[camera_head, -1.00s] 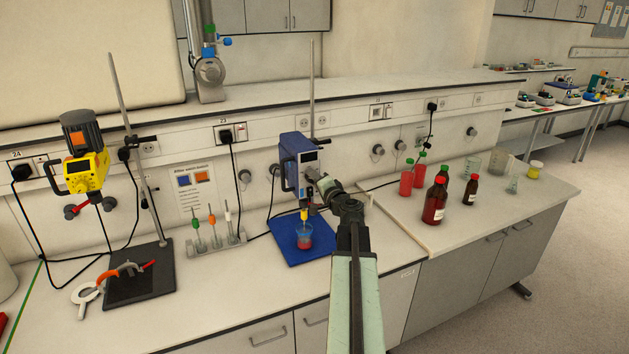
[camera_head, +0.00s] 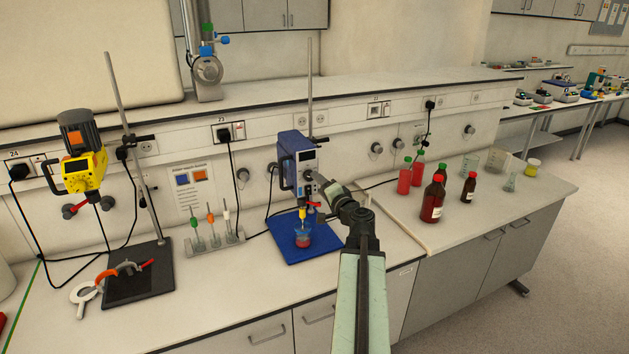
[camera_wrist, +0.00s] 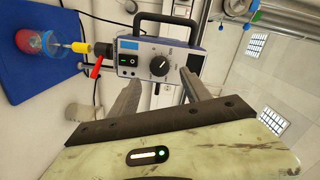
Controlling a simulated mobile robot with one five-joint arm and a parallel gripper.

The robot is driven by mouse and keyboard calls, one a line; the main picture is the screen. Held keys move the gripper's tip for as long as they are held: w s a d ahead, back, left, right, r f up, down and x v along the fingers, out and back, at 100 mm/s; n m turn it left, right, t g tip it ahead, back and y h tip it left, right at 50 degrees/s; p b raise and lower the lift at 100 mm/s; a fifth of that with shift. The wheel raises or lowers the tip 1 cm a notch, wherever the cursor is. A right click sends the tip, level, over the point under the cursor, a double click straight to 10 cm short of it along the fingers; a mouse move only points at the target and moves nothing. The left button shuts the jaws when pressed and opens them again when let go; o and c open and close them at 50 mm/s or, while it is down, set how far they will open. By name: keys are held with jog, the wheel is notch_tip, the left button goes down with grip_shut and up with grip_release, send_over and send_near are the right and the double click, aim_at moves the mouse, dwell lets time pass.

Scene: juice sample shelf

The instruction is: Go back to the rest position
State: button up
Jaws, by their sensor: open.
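My gripper (camera_head: 322,186) is open and empty in front of the blue stirrer (camera_head: 297,158). In the wrist view, the fingers of my gripper (camera_wrist: 161,80) are spread. The stirrer's front panel (camera_wrist: 146,61) and black knob (camera_wrist: 159,65) show beyond them, and nothing is between the jaws. A gap to the panel appears, but its size is hard to tell. Below the stirrer, a yellow shaft piece and a red lever (camera_head: 313,205) show. A beaker with red liquid (camera_head: 303,240) stands under it on the blue base plate (camera_head: 287,254).
Red bottles (camera_head: 433,200) and glassware (camera_head: 497,160) stand on the right bench. A yellow stirrer (camera_head: 84,170) hangs on a stand further left. The front bench strip between them is clear.

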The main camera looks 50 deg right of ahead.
jog(key=shift+v, duration=0.85)
